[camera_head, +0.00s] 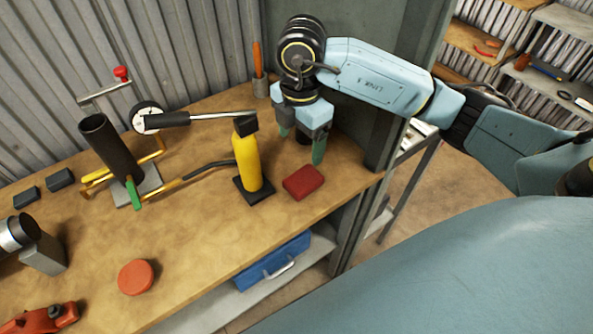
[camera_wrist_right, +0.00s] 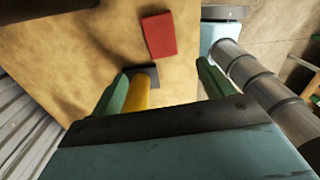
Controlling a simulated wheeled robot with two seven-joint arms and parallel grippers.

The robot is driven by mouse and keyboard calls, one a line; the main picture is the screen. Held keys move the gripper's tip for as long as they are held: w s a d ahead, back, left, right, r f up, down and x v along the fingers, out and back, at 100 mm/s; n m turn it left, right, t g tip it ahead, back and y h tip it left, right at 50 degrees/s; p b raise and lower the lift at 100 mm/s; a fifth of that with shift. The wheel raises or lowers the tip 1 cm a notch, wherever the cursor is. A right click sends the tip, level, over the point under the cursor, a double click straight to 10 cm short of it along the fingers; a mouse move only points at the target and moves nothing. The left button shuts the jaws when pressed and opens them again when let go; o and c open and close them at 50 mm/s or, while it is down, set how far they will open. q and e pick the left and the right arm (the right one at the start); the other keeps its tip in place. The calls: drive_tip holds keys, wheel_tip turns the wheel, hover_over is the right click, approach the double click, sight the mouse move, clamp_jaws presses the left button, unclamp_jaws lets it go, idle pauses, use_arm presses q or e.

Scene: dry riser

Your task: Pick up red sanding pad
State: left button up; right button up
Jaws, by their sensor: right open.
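The red sanding pad (camera_head: 303,182) is a small red block lying flat on the wooden bench near its right front edge. In the right wrist view the pad (camera_wrist_right: 159,35) lies beyond the fingertips, at the upper middle. My right gripper (camera_head: 301,142) is open and empty, pointing down behind the pad and apart from it. Its green fingers show in the right wrist view (camera_wrist_right: 160,82), with the yellow cylinder (camera_wrist_right: 139,95) near the left finger. My left gripper is not in view.
The yellow cylinder (camera_head: 247,160) stands on a black base left of the pad. A dark tube in a stand (camera_head: 110,147), a red disc (camera_head: 136,277) and a red tool (camera_head: 42,318) are on the bench (camera_head: 190,240). A blue case (camera_head: 272,262) sits on the shelf below.

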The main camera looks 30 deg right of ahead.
sight(301, 180)
drive_tip(key=f, duration=0.7)
drive_tip(key=shift+s, duration=0.25)
drive_tip(key=shift+w+f, duration=0.1)
drive_tip(key=shift+f, duration=0.25)
drive_tip(key=shift+d+f, duration=0.2)
drive_tip(key=shift+f, duration=2.4)
drive_tip(key=c, duration=1.1)
wheel_tip(301, 180, up, 10)
drive_tip(key=shift+r, duration=0.1)
drive_tip(key=shift+c, duration=0.2)
